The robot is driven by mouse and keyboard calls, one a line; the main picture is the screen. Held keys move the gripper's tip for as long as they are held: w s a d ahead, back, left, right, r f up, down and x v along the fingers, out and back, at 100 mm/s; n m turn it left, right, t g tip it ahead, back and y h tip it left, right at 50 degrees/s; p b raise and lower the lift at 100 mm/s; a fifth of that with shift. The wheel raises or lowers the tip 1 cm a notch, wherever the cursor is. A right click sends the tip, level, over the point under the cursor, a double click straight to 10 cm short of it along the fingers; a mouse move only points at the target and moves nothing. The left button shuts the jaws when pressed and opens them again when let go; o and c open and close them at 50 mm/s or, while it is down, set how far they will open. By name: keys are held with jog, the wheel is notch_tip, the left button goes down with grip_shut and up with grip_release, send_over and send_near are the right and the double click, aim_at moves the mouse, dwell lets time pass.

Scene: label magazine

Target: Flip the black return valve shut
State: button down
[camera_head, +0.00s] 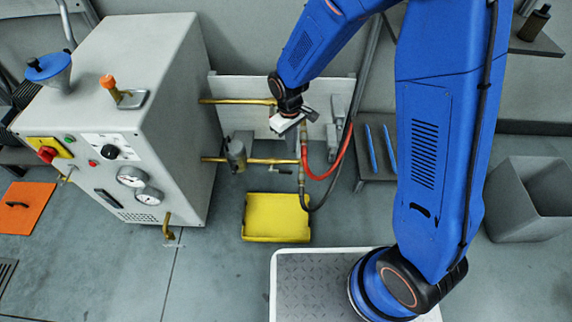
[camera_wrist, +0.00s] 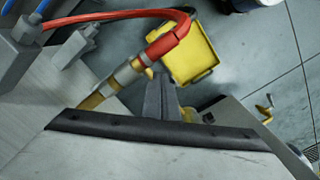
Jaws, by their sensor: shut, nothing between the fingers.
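Two brass pipes run right from the grey machine, an upper pipe (camera_head: 235,101) and a lower pipe (camera_head: 265,160). A small dark lever (camera_head: 284,170) shows at the right end of the lower pipe. It looks like the black return valve, but is too small to tell its position surely. My gripper (camera_head: 308,115) is above and right of it, in front of the upper pipe's end. In the wrist view my gripper's fingers (camera_wrist: 162,97) are shut and empty, close to the red hose's metal end fitting (camera_wrist: 128,73). I cannot tell whether they touch it. The valve is not clear there.
The red hose (camera_head: 337,160) and a dark grey hose hang right of the pipes. A yellow tray (camera_head: 276,218) lies on the floor below. The machine (camera_head: 165,90) stands left; open floor lies in front.

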jog(key=shift+w+a+r+m+h, duration=0.1)
jog(key=shift+a+m+h, duration=0.4)
jog(key=shift+m, duration=4)
jog(key=shift+s+a+r+m+h, duration=0.15)
jog(key=shift+a+m, duration=0.5)
jog(key=shift+m, duration=3.85)
jog(key=shift+w+a+f+m+h, duration=0.15)
jog(key=shift+a+m+h, duration=0.35)
jog(key=shift+m, duration=4)
jog(key=shift+a+r, duration=0.1)
send_over(289, 171)
jog(key=f, duration=1.2)
jog(key=shift+w+a, duration=0.1)
jog(key=shift+a, duration=0.3)
jog(key=shift+a+f, duration=0.1)
jog(key=shift+f, duration=0.75)
